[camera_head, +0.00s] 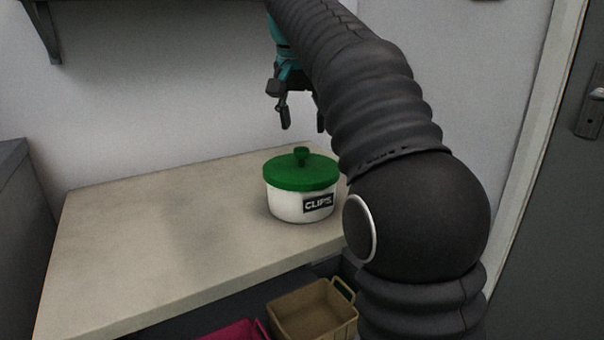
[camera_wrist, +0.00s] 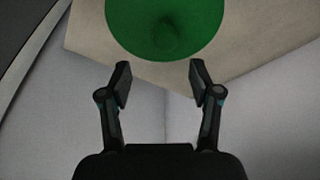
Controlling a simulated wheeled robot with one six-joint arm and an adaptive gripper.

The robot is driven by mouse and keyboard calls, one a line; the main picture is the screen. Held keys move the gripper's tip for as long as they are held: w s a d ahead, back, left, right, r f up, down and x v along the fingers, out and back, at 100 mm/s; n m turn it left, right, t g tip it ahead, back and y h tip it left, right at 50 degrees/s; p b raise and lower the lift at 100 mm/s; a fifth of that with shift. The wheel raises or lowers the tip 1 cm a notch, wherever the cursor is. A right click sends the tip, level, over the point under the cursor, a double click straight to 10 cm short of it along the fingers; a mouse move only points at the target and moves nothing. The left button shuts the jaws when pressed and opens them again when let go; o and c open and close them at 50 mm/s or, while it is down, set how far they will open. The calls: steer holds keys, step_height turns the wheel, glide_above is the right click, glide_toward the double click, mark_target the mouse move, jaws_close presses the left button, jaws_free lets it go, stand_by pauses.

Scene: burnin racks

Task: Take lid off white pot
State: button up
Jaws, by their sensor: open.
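The white pot (camera_head: 287,206) stands upright on the table, with a dark "CLIPS" label on its side. A green lid (camera_head: 285,176) with a green knob (camera_head: 302,155) sits on top of it. In the wrist view the green lid (camera_wrist: 165,22) fills the top middle, and its knob (camera_wrist: 167,38) shows faintly; the pot's body is hidden under it. My gripper (camera_head: 303,126) is open and empty, above the lid and apart from it. In the wrist view the two fingers of my gripper (camera_wrist: 160,82) are spread, with the lid beyond their tips.
The table (camera_head: 130,235) is clear to the left of the pot. A tan basket (camera_head: 312,312) and a magenta bin (camera_head: 236,332) are below the table's front edge. A wall stands behind the table, and a dark door (camera_head: 555,230) is at the right. A shelf bracket (camera_head: 43,30) is at the upper left.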

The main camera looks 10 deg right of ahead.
mark_target(301, 148)
steer(key=shift+x, duration=0.85)
steer(key=f, duration=0.1)
steer(key=f+b, duration=0.1)
steer(key=f, duration=0.1)
steer(key=f+b, duration=0.1)
steer(key=shift+w+a+f, duration=0.25)
steer(key=shift+w, duration=0.1)
steer(key=shift+w+d+f, duration=0.1)
steer(key=shift+w+f, duration=0.05)
steer(key=shift+f, duration=0.3)
jaws_close()
